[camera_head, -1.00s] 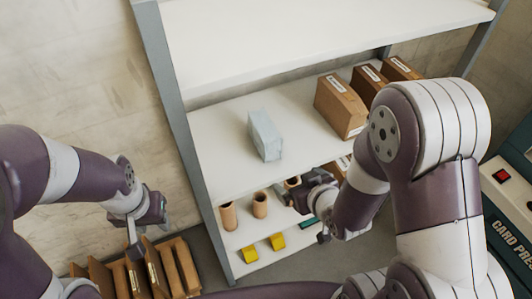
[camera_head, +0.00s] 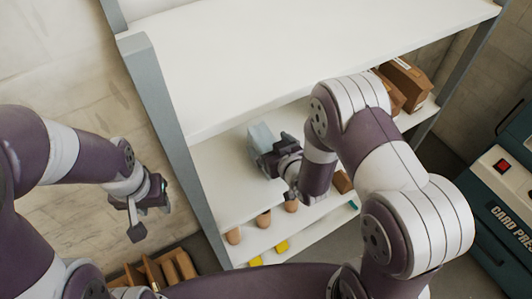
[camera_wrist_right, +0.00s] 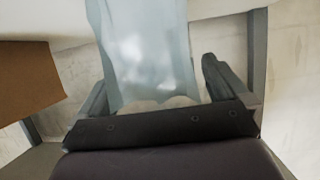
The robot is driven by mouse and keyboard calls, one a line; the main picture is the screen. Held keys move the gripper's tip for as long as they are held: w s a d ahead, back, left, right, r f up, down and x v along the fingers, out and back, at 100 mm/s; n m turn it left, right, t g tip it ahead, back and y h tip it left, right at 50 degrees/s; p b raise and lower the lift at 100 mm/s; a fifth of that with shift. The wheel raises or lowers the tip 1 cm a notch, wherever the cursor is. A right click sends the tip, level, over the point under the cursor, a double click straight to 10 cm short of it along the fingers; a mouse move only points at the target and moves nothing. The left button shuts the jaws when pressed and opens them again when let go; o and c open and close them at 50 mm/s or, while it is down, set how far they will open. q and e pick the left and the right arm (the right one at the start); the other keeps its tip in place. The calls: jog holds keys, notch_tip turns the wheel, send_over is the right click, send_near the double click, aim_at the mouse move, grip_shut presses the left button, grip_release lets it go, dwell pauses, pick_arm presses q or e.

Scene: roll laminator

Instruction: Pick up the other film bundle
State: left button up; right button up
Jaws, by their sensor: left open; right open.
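The film bundle (camera_head: 260,137) is a pale blue, translucent wrapped block standing on the middle shelf, near its left end. My right gripper (camera_head: 270,158) is right at its near side and hides its lower part. In the right wrist view the bundle (camera_wrist_right: 148,50) lies between the two open fingers of my right gripper (camera_wrist_right: 155,92), with white rounded roll ends at its near end. I cannot tell whether either finger touches it. My left gripper (camera_head: 140,212) is open and empty, left of the shelf unit and away from the bundle.
Brown boxes (camera_head: 408,82) stand at the right end of the middle shelf (camera_head: 222,188). The upper shelf (camera_head: 300,45) overhangs from above. Cardboard tubes (camera_head: 263,219) and yellow items (camera_head: 281,247) sit lower down. A card press (camera_head: 505,200) stands at right, and brown folders (camera_head: 165,268) at lower left.

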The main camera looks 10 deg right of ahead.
jog(key=shift+s+r, duration=0.1)
jog(key=shift+s, duration=0.15)
jog(key=c, duration=0.7)
jog(key=shift+w, duration=0.1)
jog(key=c, duration=0.6)
